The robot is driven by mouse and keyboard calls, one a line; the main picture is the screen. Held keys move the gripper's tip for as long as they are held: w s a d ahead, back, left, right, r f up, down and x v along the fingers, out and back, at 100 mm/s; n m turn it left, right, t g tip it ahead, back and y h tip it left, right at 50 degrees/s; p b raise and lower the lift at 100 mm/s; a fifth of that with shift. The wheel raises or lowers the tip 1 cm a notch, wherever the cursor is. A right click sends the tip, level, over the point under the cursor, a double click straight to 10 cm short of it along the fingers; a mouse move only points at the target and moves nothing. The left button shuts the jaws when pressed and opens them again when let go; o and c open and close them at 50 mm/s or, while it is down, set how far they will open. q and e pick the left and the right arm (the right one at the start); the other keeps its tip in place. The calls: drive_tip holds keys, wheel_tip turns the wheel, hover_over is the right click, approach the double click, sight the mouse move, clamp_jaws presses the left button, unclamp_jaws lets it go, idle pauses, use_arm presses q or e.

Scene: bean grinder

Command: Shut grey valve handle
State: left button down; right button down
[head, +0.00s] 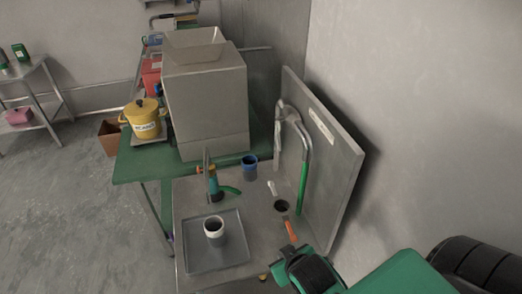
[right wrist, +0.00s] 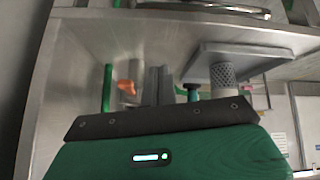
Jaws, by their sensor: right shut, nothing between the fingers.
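A small pale grey handle (head: 272,187) lies at the back of the grey counter (head: 190,195), beside a round dark hole; it looks like the grey valve handle, but its exact position is hard to tell. An orange handle (head: 290,230) is nearer, just beyond my right gripper (head: 292,262); the orange piece also shows in the right wrist view (right wrist: 127,87). My right gripper is at the counter's front right, with its shut fingers (right wrist: 158,86) upright and empty in the right wrist view. The grey handle cannot be made out there. My left gripper is not in view.
A bent metal pipe with a green sleeve (head: 303,180) stands by the upright grey panel (head: 345,165). A tray (head: 225,262) with a cup (head: 214,228) sits on the counter.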

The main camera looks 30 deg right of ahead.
drive_tip(key=w+d+r+m+t+h, duration=0.2)
drive_tip(key=w+d+r+t, duration=0.15)
drive_tip(key=w+r, duration=0.4)
drive_tip(key=m+t+h, duration=0.1)
drive_tip(key=t+h, duration=0.2)
drive_tip(key=t, duration=0.3)
approach(278, 139)
drive_tip(key=s+a+r, duration=0.2)
drive_tip(key=s+a, duration=0.1)
drive_tip(key=s, duration=0.3)
drive_tip(key=shift+h, duration=0.3)
drive_tip(key=p+x, duration=0.1)
drive_tip(key=x, duration=0.3)
drive_tip(key=f+p+x, duration=0.1)
drive_tip(key=p+x, duration=0.1)
drive_tip(key=x, duration=0.2)
drive_tip(key=p+x, duration=0.2)
drive_tip(key=x, duration=0.1)
drive_tip(key=shift+w+d+f, duration=0.15)
drive_tip(key=shift+w+d, duration=0.05)
drive_tip(key=shift+w, duration=0.2)
drive_tip(key=shift+w+d+f, duration=0.2)
drive_tip(key=shift+w+f, duration=0.15)
drive_tip(key=shift+f, duration=0.1)
drive_tip(key=shift+f, duration=0.1)
